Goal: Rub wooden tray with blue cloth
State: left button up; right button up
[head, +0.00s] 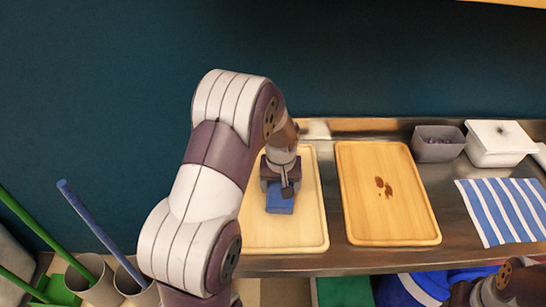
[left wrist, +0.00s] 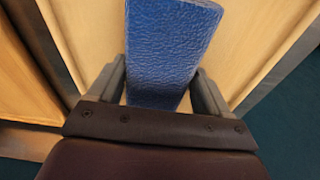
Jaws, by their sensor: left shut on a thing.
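The blue cloth (head: 280,203) is a small folded block over the left wooden tray (head: 312,235) in the head view. My left gripper (head: 282,185) is shut on it; in the left wrist view the cloth (left wrist: 168,50) sits between the two fingers (left wrist: 158,95), with pale wood beneath. I cannot tell whether the cloth touches the tray. A second wooden tray (head: 390,220) lies to the right, with dark brown stains (head: 384,187) near its middle. My left arm hides part of the left tray. Part of my right arm shows at the lower right corner, its gripper out of frame.
A grey bin (head: 438,144) and a white lidded container (head: 497,143) stand at the back right of the metal counter. A blue-and-white striped cloth (head: 505,208) lies at the right. Blue and green handles stand in holders at the lower left. A dark wall is behind.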

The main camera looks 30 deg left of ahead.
pick_arm(q)
notch_tip(320, 180, up, 5)
jog(key=p, duration=0.3)
jog(key=shift+s+d+f, duration=0.1)
jog(key=shift+w+r+p, duration=0.2)
jog(key=shift+r+p, duration=0.45)
jog(key=shift+p, duration=0.3)
jog(key=shift+r+p, duration=0.65)
jog(key=shift+r, duration=0.1)
jog(key=shift+s+r, duration=0.15)
jog(key=shift+r, duration=0.2)
jog(key=shift+f, duration=0.1)
